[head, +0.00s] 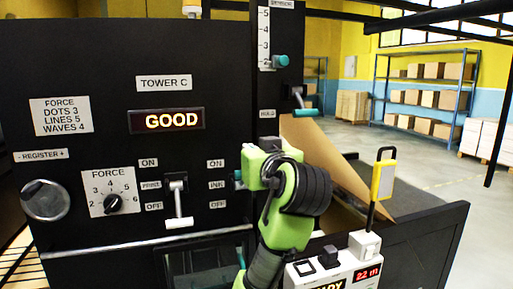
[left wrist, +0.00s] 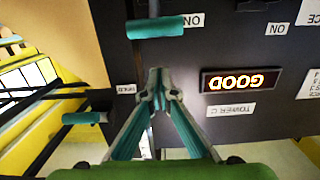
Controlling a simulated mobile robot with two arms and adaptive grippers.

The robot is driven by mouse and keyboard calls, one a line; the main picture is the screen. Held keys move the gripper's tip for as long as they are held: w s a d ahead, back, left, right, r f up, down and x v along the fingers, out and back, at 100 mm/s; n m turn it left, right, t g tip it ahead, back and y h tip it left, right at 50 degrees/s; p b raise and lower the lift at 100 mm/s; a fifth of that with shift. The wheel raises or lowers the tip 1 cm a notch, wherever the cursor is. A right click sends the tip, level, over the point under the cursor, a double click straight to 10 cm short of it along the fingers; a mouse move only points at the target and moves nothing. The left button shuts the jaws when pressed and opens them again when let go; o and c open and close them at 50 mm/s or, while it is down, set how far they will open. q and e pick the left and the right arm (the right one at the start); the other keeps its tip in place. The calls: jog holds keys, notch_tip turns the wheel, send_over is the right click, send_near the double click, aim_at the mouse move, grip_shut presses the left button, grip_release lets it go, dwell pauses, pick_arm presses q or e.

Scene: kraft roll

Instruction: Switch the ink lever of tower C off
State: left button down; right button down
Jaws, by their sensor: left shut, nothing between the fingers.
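The panel of tower C (head: 100,110) fills the left of the head view, with a lit GOOD display (head: 166,120). The ink lever's teal handle (head: 238,176) shows beside the INK labels, mostly hidden by my left arm. In the left wrist view, which is upside down, this handle (left wrist: 155,27) appears level with the ON label, so the lever looks raised. My left gripper (left wrist: 160,75) is shut and empty, its fingertips slightly apart from the handle in that view. In the head view my arm hides the fingertips. My right gripper is not in view.
The print lever (head: 179,205) is left of the ink lever, its white handle low. The hold lever's teal handle (head: 305,112) is up to the right and shows in the wrist view (left wrist: 85,118).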

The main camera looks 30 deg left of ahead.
pick_arm(q)
jog(key=shift+r+p+x, duration=0.2)
jog(key=shift+p+x, duration=0.2)
jog(key=shift+x, duration=0.75)
jog(key=f, duration=0.1)
jog(key=f+p, duration=0.1)
jog(key=f, duration=0.1)
jog(key=shift+s+d, duration=0.15)
jog(key=shift+s, duration=0.05)
jog(key=shift+s+d+f, duration=0.25)
jog(key=shift+d+f, duration=0.05)
jog(key=shift+f, duration=0.25)
jog(key=shift+f, duration=0.1)
